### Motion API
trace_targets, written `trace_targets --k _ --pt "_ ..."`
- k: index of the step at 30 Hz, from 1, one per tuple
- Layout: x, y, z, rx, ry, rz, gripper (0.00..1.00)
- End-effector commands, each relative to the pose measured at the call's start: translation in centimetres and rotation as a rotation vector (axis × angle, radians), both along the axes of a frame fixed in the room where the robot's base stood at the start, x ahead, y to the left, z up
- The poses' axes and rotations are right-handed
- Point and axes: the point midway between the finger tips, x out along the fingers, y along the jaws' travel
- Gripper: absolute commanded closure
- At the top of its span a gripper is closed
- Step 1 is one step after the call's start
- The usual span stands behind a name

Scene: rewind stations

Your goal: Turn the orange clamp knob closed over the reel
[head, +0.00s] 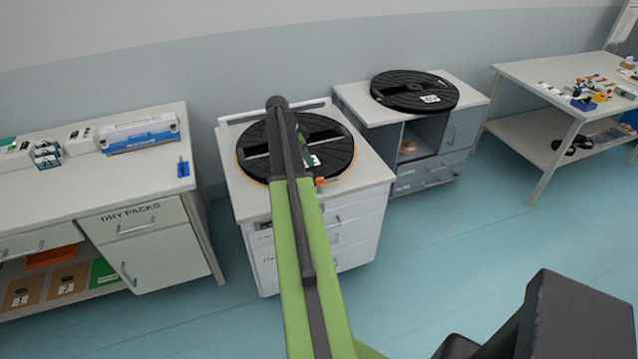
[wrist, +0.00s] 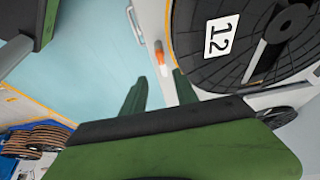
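A black reel (head: 330,150) lies flat on the white drawer cabinet in the middle of the head view. In the wrist view the reel (wrist: 210,80) shows at upper right with a white label reading 12. The small orange clamp knob (head: 320,181) is at the reel's near edge. In the wrist view the knob (wrist: 159,54) appears just beyond the gap between my fingertips, beside the reel's rim. My gripper (wrist: 158,82) has its two dark green fingers apart with nothing between them. It looks apart from the knob. My arm hides part of the reel in the head view.
A second black reel (head: 414,91) lies on the grey cabinet (head: 432,155) behind right. A bench (head: 100,195) with boxes stands left. A table (head: 535,75) with small coloured parts stands far right. The blue floor (head: 450,260) in front is clear.

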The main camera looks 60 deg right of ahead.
Motion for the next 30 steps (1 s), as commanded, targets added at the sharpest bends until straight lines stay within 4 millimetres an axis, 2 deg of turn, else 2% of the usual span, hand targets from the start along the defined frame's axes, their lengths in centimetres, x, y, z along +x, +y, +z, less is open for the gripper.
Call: trace_targets --k 1,12,15,18,26,30 --pt "-0.3 -0.4 -2.3 0.0 0.0 -0.001 0.65" --pt "-2.0 -2.8 -9.8 0.0 0.0 0.0 0.65" --pt "-2.4 -3.4 -11.2 0.0 0.0 0.001 0.65" --pt "-2.7 -3.7 -11.7 0.0 0.001 0.002 0.65" --pt "-2.7 -3.7 -11.5 0.001 0.001 0.003 0.65" --pt "-2.7 -3.7 -11.5 0.0 0.0 0.003 0.82"
